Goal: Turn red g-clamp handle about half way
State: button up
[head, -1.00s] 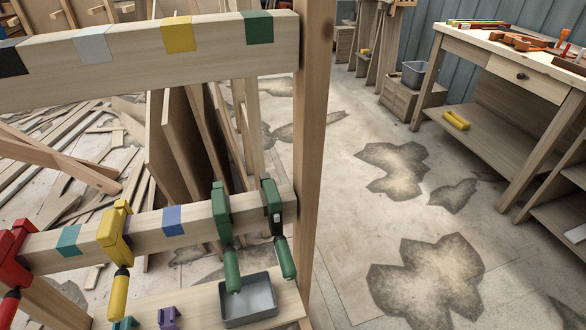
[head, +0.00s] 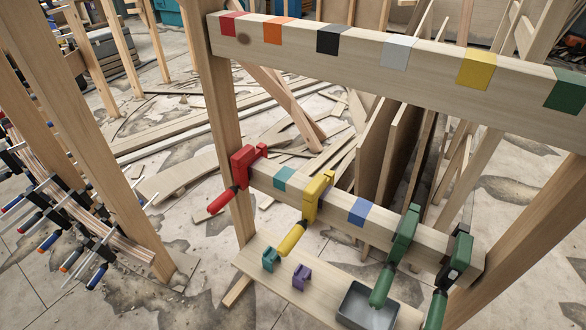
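The red g-clamp (head: 243,165) sits at the left end of the lower wooden rail (head: 338,213), near the left post. Its red handle (head: 222,201) hangs down and to the left from the clamp body, tilted. A yellow clamp (head: 316,194) is on the same rail to its right, its yellow handle slanting down. Two green clamps (head: 404,234) are towards the right end of the rail. My gripper is not in this view.
A shelf board (head: 325,293) below the rail holds a teal piece (head: 271,260), a purple piece (head: 301,277) and a grey tray (head: 368,308). A rack of several clamps (head: 70,225) stands at the left. An upper rail with coloured patches (head: 400,54) crosses above.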

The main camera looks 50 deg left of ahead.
aim_at(217, 205)
jog(key=u, duration=1.7)
jog(key=i+j, duration=0.1)
jog(key=j, duration=0.3)
jog(key=i+j, duration=0.15)
jog(key=j, duration=0.25)
jog(key=i+j, duration=0.1)
jog(key=j, duration=0.35)
